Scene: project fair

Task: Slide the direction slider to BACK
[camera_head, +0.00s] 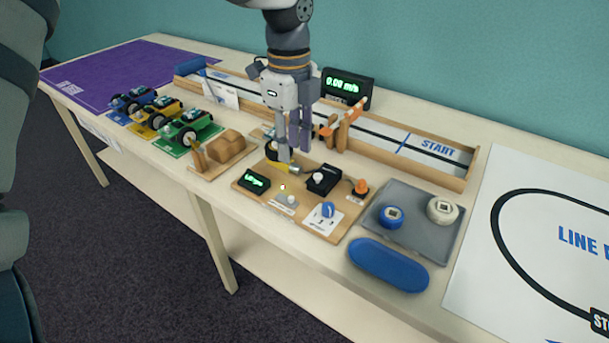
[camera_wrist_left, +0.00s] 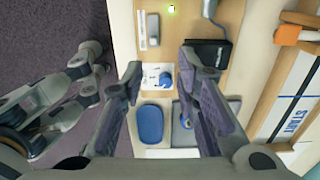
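The direction slider appears to be the small grey block with a white label (camera_head: 288,200) at the front of the wooden control board (camera_head: 243,187). In the left wrist view the grey block (camera_wrist_left: 153,27) is near the top, beside a white strip whose lettering is too small to read. I cannot tell its setting. My left gripper (camera_head: 291,152) points down above the back of the board, behind the slider. In the left wrist view its fingers (camera_wrist_left: 160,62) are apart with nothing between them. A grey hand, seemingly my right gripper (camera_wrist_left: 88,65), is over the carpet; its fingers are unclear.
The board also carries a green-lit display (camera_head: 255,180), a black box (camera_head: 322,180), a blue knob (camera_head: 327,209) and an orange part (camera_head: 360,188). A blue oval pad (camera_head: 388,265) and a grey tray (camera_head: 428,243) are on the right. A wooden track (camera_head: 455,178) runs behind.

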